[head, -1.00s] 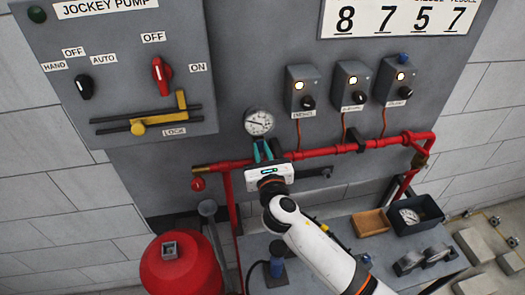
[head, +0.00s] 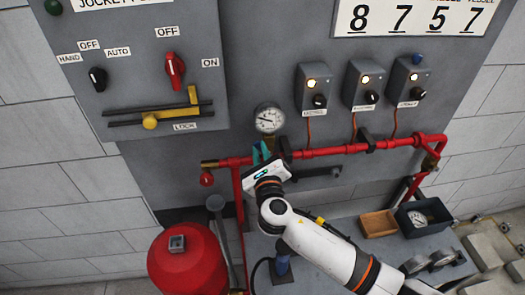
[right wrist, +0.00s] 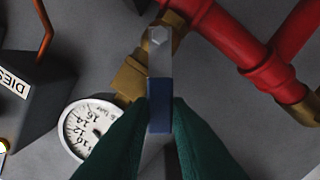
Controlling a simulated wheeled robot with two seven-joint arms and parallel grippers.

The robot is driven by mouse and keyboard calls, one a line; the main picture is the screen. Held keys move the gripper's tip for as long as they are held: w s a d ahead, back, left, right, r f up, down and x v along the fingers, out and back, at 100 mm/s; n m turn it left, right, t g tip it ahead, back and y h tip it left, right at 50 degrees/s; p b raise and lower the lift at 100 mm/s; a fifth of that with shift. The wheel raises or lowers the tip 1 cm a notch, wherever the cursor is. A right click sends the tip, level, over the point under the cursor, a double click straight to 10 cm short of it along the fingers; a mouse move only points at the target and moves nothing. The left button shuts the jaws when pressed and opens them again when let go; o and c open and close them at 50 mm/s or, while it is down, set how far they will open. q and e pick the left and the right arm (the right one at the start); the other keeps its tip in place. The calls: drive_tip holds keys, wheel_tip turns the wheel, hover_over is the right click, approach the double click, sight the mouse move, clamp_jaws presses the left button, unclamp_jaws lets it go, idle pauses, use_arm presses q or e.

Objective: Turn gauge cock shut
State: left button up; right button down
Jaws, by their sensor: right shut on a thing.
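The gauge cock shows in the right wrist view as a brass body (right wrist: 130,78) with a flat grey lever whose blue-sleeved handle (right wrist: 160,106) points toward my gripper. My right gripper (right wrist: 159,115) is shut on that blue handle, one green finger on each side. In the head view the right gripper (head: 262,153) is at the red pipe (head: 340,150), just below the round white pressure gauge (head: 268,118); its fingers and body hide the cock there. The gauge also shows beside the fingers in the right wrist view (right wrist: 88,128). My left gripper is in neither view.
Three grey switch boxes (head: 363,87) with lit lamps are on the panel right of the gauge. A jockey pump panel (head: 150,65) is at upper left. Below stand a red vessel (head: 188,262), a brown tray (head: 378,223) and a dark bin (head: 425,216) holding a gauge.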

idle(0.4)
drive_tip(key=c, duration=1.3)
unclamp_jaws()
drive_tip(key=shift+c, duration=0.2)
drive_tip(key=shift+s, duration=0.1)
use_arm(q)
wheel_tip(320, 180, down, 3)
drive_tip(key=b, duration=0.2)
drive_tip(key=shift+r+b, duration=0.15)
drive_tip(key=shift+b, duration=0.2)
use_arm(e)
drive_tip(key=s+d, duration=0.2)
drive_tip(key=s, duration=0.9)
drive_tip(key=shift+s+d, duration=0.15)
drive_tip(key=shift+s, duration=0.15)
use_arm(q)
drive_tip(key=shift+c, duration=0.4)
